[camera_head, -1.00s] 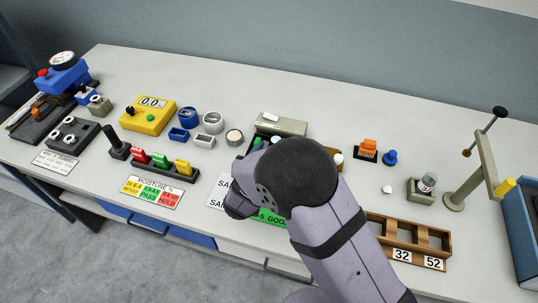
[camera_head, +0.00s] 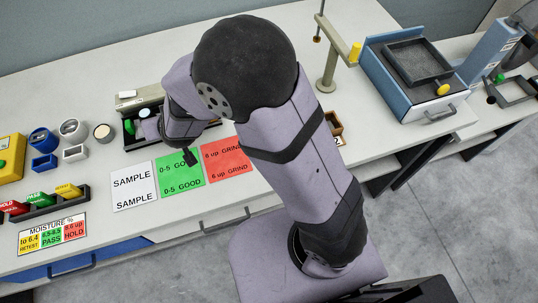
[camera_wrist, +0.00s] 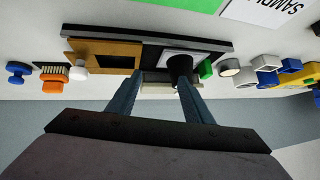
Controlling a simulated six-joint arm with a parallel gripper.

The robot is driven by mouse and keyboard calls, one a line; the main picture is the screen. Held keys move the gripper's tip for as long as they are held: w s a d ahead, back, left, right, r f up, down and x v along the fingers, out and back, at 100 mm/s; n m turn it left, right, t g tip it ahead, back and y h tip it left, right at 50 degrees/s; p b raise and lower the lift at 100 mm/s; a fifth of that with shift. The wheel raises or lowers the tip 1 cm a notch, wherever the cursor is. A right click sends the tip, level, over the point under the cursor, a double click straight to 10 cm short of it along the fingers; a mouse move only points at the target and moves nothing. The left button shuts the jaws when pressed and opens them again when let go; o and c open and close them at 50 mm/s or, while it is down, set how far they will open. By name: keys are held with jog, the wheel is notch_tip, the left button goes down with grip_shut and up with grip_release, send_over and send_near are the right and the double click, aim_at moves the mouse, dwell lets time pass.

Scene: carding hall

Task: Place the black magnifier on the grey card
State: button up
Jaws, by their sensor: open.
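In the wrist view a black cylinder (camera_wrist: 179,67), which looks like the black magnifier, stands in a dark tray (camera_wrist: 140,42). A pale grey-white square (camera_wrist: 206,57) shows around it and may be the grey card; I cannot tell whether the cylinder rests on it. My gripper (camera_wrist: 158,90) is open and empty. Its right finger overlaps the cylinder in the picture; contact cannot be told.
A green block (camera_wrist: 206,69) and a tan frame (camera_wrist: 88,46) flank the cylinder. A white knob (camera_wrist: 80,62) stands left of it. SAMPLE (camera_head: 133,187), green (camera_head: 180,176) and red (camera_head: 228,162) sheets lie in front. A blue box (camera_head: 400,85) stands right.

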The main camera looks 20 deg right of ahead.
jog(key=s+d+g, duration=0.1)
jog(key=s+d, duration=0.1)
jog(key=d, duration=0.2)
jog(key=s+d+g, duration=0.2)
jog(key=s+d, duration=0.1)
jog(key=d, duration=0.1)
jog(key=s+d+g, duration=0.1)
jog(key=s+d, duration=0.2)
jog(key=d, duration=0.1)
jog(key=shift+s+d+g+h, duration=0.15)
jog(key=shift+d+g+h, duration=0.15)
jog(key=shift+d, duration=0.05)
jog(key=s+d+g+h, duration=0.2)
jog(key=s+d+g, duration=0.2)
jog(key=s+d, duration=0.8)
jog(key=shift+s+r+m, duration=0.15)
jog(key=shift+s+m, duration=0.15)
jog(key=shift+s, duration=0.45)
